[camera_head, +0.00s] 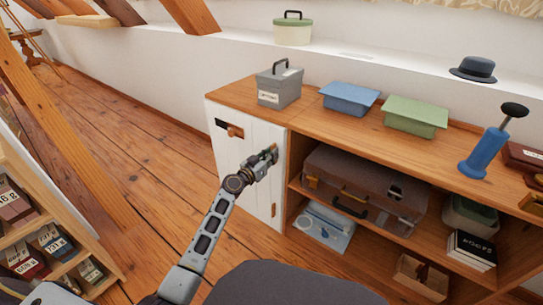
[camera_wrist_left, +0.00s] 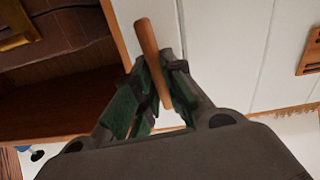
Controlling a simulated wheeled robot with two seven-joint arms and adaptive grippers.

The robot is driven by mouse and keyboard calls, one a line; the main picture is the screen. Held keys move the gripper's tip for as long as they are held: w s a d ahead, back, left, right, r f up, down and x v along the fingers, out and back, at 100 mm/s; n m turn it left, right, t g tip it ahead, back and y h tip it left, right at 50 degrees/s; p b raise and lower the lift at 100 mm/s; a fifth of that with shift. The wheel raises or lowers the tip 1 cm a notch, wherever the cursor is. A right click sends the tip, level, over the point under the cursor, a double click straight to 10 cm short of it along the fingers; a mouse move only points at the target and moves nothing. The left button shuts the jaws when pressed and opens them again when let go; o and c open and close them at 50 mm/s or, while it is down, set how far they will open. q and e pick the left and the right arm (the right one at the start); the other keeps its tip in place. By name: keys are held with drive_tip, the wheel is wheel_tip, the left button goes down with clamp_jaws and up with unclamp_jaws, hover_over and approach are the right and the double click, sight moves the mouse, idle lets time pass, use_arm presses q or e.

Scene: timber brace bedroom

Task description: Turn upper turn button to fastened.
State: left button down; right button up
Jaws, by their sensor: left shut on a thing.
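The upper turn button is a slim wooden bar (camera_wrist_left: 150,55) near the edge of the white cabinet door (camera_wrist_left: 222,50). In the left wrist view it stands nearly lengthwise along the wooden post (camera_wrist_left: 122,35), slightly tilted. In the head view my left gripper (camera_head: 272,153) is at the right edge of the white door (camera_head: 240,165), covering most of the button. A lower turn button (camera_head: 274,210) shows upright below. My right gripper is out of view.
A wooden latch handle (camera_head: 232,130) sits at the door's upper left. A brown case (camera_head: 340,180) fills the open shelf right of the door. A grey box (camera_head: 279,88) and blue box (camera_head: 349,97) stand on top. A bookshelf (camera_head: 55,245) is at left; the floor between is clear.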

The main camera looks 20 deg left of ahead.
use_arm(q)
drive_tip(key=shift+w+a+f+n+p, duration=0.1)
drive_tip(key=shift+a+f+n, duration=0.05)
drive_tip(key=shift+n, duration=2.65)
drive_tip(key=shift+s+a+f+n+p, duration=0.1)
drive_tip(key=shift+f+n+p, duration=0.05)
drive_tip(key=shift+n, duration=2.65)
drive_tip(key=shift+w+a+f+n+p, duration=0.1)
drive_tip(key=shift+a+f+n, duration=0.05)
drive_tip(key=shift+n, duration=2.65)
drive_tip(key=c, duration=1.5)
unclamp_jaws()
drive_tip(key=v, duration=1.2)
